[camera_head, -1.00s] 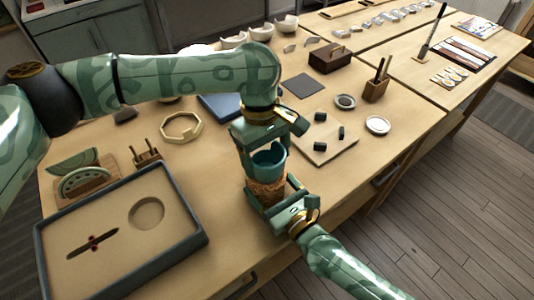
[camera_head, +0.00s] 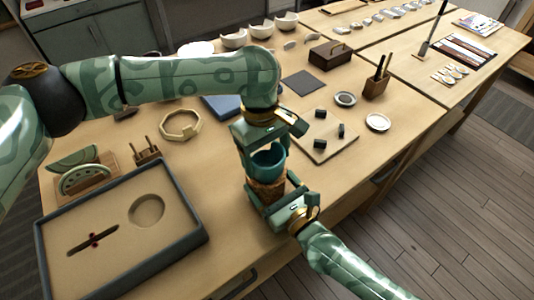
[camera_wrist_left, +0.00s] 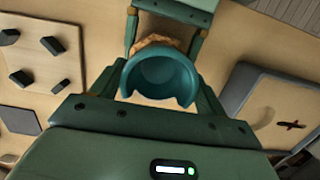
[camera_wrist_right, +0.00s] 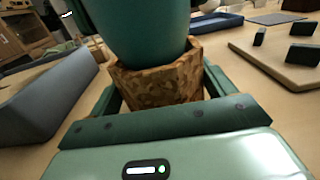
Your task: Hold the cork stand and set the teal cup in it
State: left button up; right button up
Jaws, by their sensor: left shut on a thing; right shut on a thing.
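The teal cup (camera_head: 267,163) stands upright in the head view, with a notch in its rim visible in the left wrist view (camera_wrist_left: 160,77). My left gripper (camera_head: 264,155) is shut on the cup from above. The cork stand (camera_head: 266,192) is directly below the cup; my right gripper (camera_head: 270,199) is shut on it near the table's front edge. In the right wrist view the cup's lower end (camera_wrist_right: 145,35) is at the mouth of the cork stand (camera_wrist_right: 158,82). Whether it rests fully on the stand's inside is hidden.
A dark-rimmed tray (camera_head: 190,243) with a round recess lies left. An octagonal wooden ring (camera_head: 180,125) is behind it. A board with small dark blocks (camera_head: 322,150) lies right of the grippers. A wooden pen holder (camera_head: 376,87) and a small dish (camera_head: 378,122) stand farther right.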

pick_arm(q)
jog(key=shift+f, duration=0.55)
dwell(0.9)
jog(key=o, duration=1)
jog(key=shift+r, duration=0.1)
jog(key=shift+r, duration=2.9)
pick_arm(e)
jog(key=o, duration=0.9)
